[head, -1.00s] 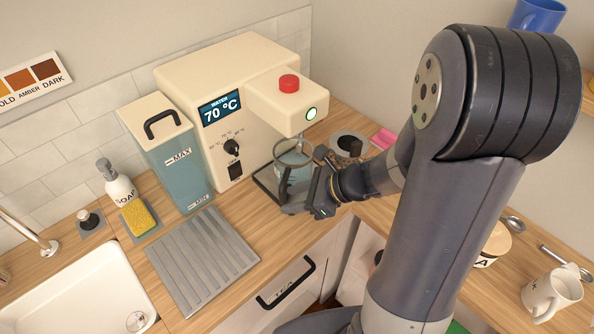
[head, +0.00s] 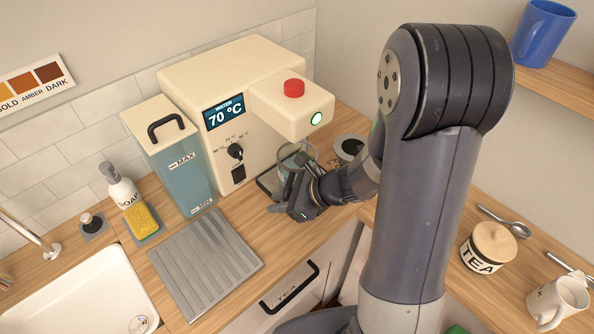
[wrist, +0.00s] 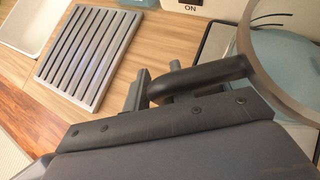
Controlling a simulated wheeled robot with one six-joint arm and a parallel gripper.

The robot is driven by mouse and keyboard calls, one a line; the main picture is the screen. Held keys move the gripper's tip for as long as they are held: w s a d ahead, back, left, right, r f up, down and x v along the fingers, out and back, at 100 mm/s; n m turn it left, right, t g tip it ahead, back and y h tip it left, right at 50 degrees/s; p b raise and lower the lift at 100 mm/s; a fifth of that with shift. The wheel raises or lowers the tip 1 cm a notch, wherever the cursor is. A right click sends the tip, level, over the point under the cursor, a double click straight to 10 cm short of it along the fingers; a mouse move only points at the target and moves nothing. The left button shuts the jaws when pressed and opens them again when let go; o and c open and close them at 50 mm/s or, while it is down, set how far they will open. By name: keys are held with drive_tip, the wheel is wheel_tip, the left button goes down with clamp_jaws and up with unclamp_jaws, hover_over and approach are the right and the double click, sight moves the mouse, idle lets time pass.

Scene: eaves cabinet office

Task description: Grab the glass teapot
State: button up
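The glass teapot (head: 287,166) stands under the spout of the cream water machine, on its dark drip tray. It is partly hidden behind my gripper (head: 300,203), which is at its front right side. In the wrist view the round glass rim (wrist: 262,62) and bluish body fill the right edge. The teapot's dark handle (wrist: 205,78) reaches left from the rim, over my gripper's fingers (wrist: 157,90). The fingers are at the handle's outer end. I cannot tell whether they press on it.
The cream water machine (head: 212,82) stands behind and above the teapot, reading 70 °C. A blue water tank (head: 183,172) and a ribbed grey mat (head: 203,262) are to the left.

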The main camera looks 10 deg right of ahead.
clamp_jaws()
drive_tip(key=shift+r, duration=0.15)
idle(0.5)
